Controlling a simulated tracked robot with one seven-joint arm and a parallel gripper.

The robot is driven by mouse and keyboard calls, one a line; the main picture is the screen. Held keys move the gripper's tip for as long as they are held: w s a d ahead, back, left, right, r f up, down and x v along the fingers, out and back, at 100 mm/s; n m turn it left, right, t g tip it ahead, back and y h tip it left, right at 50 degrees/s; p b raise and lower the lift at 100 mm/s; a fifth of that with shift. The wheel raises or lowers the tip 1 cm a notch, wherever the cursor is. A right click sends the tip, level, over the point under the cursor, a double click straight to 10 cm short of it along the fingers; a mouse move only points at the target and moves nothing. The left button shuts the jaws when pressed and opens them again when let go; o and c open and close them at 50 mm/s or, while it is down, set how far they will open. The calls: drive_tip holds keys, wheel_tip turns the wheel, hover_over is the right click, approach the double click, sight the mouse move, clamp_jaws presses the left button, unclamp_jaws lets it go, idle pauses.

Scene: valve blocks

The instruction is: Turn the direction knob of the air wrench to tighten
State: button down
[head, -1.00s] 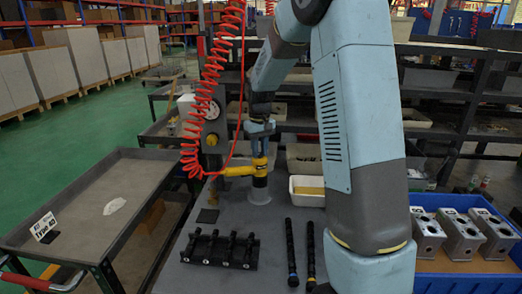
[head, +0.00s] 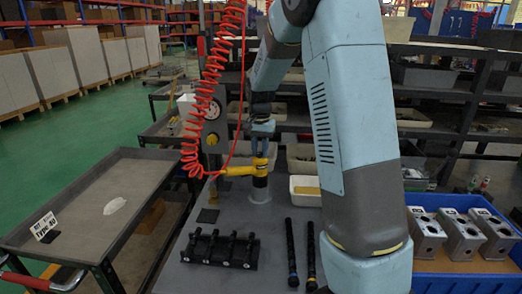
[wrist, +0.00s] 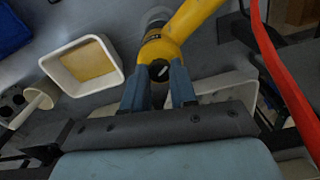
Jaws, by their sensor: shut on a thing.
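The yellow air wrench (head: 240,171) stands at the far side of the grey table, its handle pointing left to the red coiled hose. In the wrist view the yellow wrench body (wrist: 188,22) runs to the upper right. Its dark round direction knob (wrist: 158,70) with a pale mark faces the camera. My gripper (head: 262,152) is above the wrench, pointing down. In the wrist view the two blue-grey fingers of my gripper (wrist: 158,88) flank the knob, shut on it. The fingers partly hide the knob's sides, and which setting the mark shows cannot be told.
The red coiled hose (head: 208,95) hangs left of my arm. A white bin (head: 305,190) stands right of the wrench. A black rack (head: 220,248) and two dark rods (head: 291,255) lie nearer. A blue crate (head: 460,273) with metal valve blocks (head: 462,235) is at right.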

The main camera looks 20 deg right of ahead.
sight(260, 153)
idle(0.6)
drive_tip(key=c, duration=0.9)
unclamp_jaws()
wheel_tip(260, 153, up, 14)
drive_tip(key=shift+f, duration=0.15)
